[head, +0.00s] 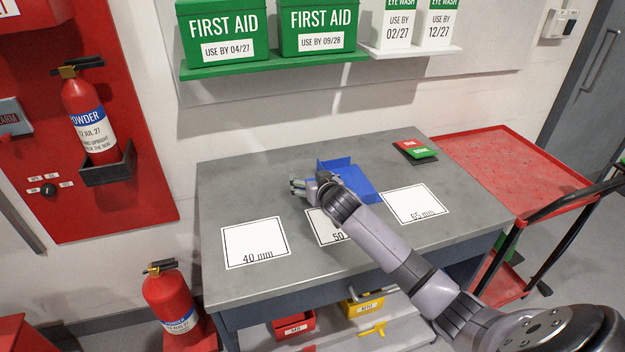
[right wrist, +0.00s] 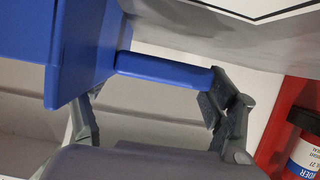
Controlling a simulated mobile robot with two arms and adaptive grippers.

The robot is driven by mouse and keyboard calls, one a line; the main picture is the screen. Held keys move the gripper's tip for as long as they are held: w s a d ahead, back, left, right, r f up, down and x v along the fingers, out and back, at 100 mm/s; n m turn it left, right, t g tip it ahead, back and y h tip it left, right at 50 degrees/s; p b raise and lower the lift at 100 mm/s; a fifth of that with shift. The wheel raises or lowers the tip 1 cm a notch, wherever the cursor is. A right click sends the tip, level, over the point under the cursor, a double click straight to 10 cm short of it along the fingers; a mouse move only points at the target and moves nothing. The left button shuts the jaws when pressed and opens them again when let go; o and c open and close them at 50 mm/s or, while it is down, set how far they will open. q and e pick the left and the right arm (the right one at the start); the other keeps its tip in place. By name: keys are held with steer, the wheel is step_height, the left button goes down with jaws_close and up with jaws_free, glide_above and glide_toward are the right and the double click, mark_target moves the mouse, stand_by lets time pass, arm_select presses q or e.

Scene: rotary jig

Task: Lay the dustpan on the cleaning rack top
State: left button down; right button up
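The blue dustpan (head: 362,182) is at the middle of the grey workbench, partly hidden behind my right arm. In the right wrist view its body (right wrist: 85,45) fills the upper left and its handle (right wrist: 165,70) points right. My right gripper (head: 300,187) is beside the dustpan, on its left in the head view. In the right wrist view its fingers (right wrist: 152,112) are wide apart; the handle's end is close to the right finger, and I cannot tell whether they touch. My left gripper is not in view. I cannot make out a cleaning rack in these frames.
The workbench (head: 225,190) carries white cards marked 40 mm (head: 255,240), 50 and 65 mm (head: 415,203), and a red-green block (head: 415,150). A red cart (head: 500,165) stands right. A shelf (head: 270,65) with first-aid boxes hangs above. The bench's left part is clear.

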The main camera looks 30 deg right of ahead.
steer(key=o, duration=0.4)
steer(key=shift+s+r, duration=0.1)
steer(key=shift+r, duration=0.1)
